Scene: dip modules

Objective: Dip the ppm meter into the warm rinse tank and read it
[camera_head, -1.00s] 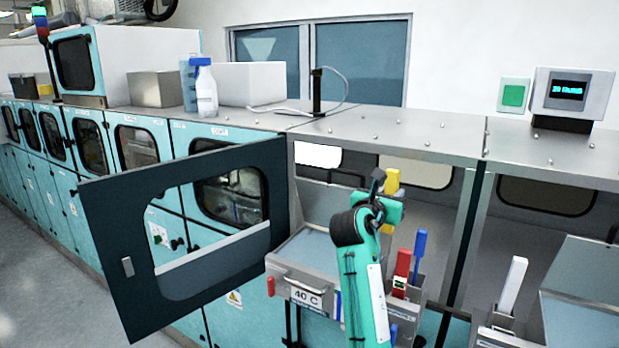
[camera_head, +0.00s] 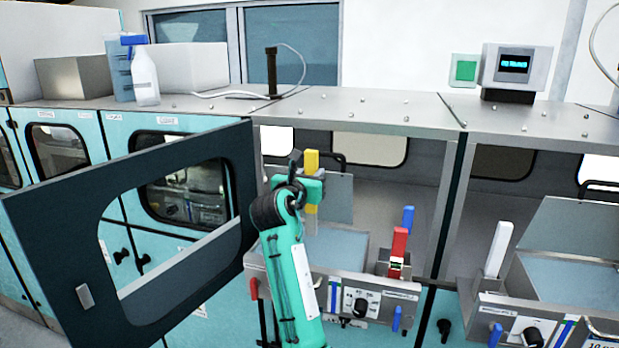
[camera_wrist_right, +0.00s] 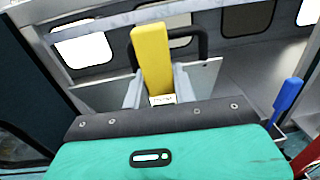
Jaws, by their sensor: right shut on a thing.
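My right gripper (camera_head: 308,188) is shut on a yellow handheld meter (camera_head: 312,160), held roughly upright at the rear of the front tank. In the right wrist view the yellow meter (camera_wrist_right: 152,55) stands between the two grey fingers, with a small pale display low on it. Its lower end is hidden, so I cannot tell whether it touches the liquid. The tank (camera_head: 345,248) has pale blue liquid and a raised lid behind; my right arm covers part of its front. My left gripper is not in view.
A red meter (camera_head: 399,243) and a blue one (camera_head: 407,220) stand in a holder at the tank's right side. A white one (camera_head: 498,250) stands by the tank on the right. An open dark-framed door (camera_head: 60,250) juts out at left.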

